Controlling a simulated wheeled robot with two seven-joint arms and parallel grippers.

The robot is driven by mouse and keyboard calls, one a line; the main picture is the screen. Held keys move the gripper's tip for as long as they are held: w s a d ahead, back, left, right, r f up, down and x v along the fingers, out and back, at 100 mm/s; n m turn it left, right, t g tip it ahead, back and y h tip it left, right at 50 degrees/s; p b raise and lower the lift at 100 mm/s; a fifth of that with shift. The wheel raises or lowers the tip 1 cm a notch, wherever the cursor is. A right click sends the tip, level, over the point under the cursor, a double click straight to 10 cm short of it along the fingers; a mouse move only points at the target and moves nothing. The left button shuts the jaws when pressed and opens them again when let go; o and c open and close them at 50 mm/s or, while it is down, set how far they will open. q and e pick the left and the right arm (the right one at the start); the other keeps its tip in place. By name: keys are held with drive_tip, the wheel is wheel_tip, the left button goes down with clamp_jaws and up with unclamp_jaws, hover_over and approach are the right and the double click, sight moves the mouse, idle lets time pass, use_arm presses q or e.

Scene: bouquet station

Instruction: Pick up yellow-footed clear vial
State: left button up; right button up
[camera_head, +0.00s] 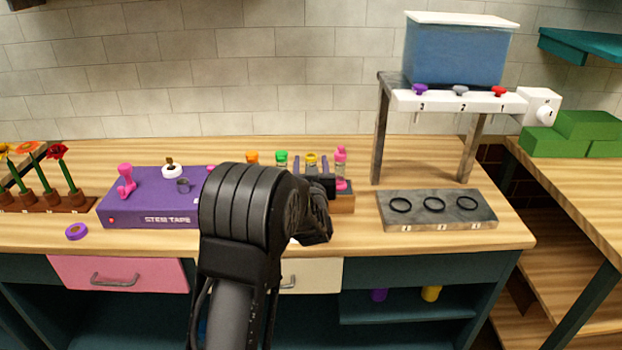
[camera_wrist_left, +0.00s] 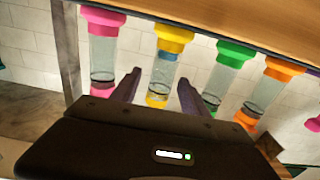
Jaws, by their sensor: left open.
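The yellow-footed clear vial (camera_head: 311,157) stands in the wooden vial rack (camera_head: 343,204), between the green-footed vial (camera_head: 281,158) and the pink-footed vial (camera_head: 341,156). The left wrist view looks upside down and shows the yellow-footed clear vial (camera_wrist_left: 164,72) with a yellow band at each end. My left gripper (camera_head: 318,166) is at the rack, partly hiding it and the lower part of the vial. In the left wrist view my left gripper (camera_wrist_left: 160,88) is open, one finger on each side of the yellow-footed vial, with visible gaps. My right gripper is out of view.
The orange-footed vial (camera_head: 252,157) is at the row's left end; neighbours stand close. A purple stem tape box (camera_head: 150,205) lies left. A dark tray with rings (camera_head: 462,213) and a stand holding a blue tank (camera_head: 455,55) are right.

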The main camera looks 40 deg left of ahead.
use_arm(q)
drive_tip(key=shift+c, duration=0.5)
clamp_jaws()
idle(0.3)
